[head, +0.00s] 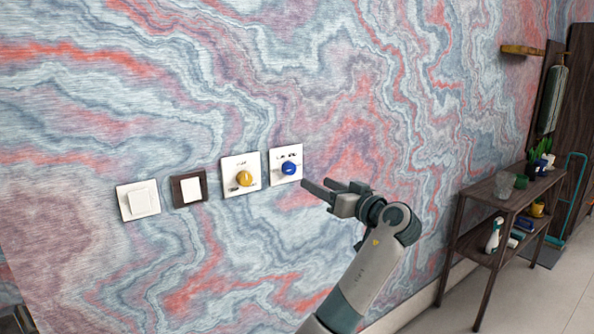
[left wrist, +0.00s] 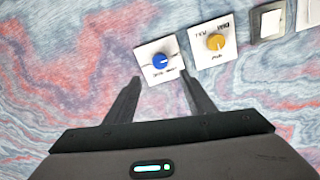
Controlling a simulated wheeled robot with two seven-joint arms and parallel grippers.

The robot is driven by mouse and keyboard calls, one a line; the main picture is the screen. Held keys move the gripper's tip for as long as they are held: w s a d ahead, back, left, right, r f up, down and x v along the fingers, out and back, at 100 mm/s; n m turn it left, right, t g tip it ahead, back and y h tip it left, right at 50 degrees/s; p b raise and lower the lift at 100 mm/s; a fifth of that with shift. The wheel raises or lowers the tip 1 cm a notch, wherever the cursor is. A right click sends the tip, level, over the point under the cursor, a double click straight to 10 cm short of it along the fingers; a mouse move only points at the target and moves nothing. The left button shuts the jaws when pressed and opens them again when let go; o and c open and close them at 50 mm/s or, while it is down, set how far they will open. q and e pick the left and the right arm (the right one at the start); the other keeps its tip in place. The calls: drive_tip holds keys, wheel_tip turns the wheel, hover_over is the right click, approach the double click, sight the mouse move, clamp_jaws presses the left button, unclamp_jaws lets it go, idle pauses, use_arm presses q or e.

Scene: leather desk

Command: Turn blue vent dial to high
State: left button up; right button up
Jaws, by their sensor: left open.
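The blue vent dial (head: 289,168) is a round knob on a square white plate on the wall, rightmost in the row of wall fittings. In the left wrist view the blue dial (left wrist: 160,62) lies just beyond and between my fingertips. A light mark shows on its face there, but the plate's lettering is too small to read. My left gripper (head: 316,183) is open and empty, to the right of the dial and apart from it in the head view. Its two fingers (left wrist: 160,76) spread toward the plate in the wrist view. My right gripper is not in view.
A yellow dial (head: 244,178) on a similar white plate sits close to the left of the blue one. Further left are a dark-framed switch (head: 190,189) and a white switch (head: 139,201). A dark wooden shelf unit (head: 502,197) with small items stands far right.

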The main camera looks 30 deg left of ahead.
use_arm(q)
drive_tip(key=p, duration=0.2)
approach(292, 170)
drive_tip(key=x, duration=0.4)
drive_tip(key=shift+a+r, duration=0.1)
drive_tip(key=shift+a, duration=0.05)
drive_tip(key=shift+x, duration=1.05)
drive_tip(key=shift+w+a+p, duration=0.2)
drive_tip(key=shift+a+p, duration=0.1)
drive_tip(key=shift+a, duration=0.2)
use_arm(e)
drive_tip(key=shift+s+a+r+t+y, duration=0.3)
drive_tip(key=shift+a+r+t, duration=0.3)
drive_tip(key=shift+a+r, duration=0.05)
use_arm(q)
drive_tip(key=c, duration=1.1)
drive_tip(key=shift+o, duration=0.2)
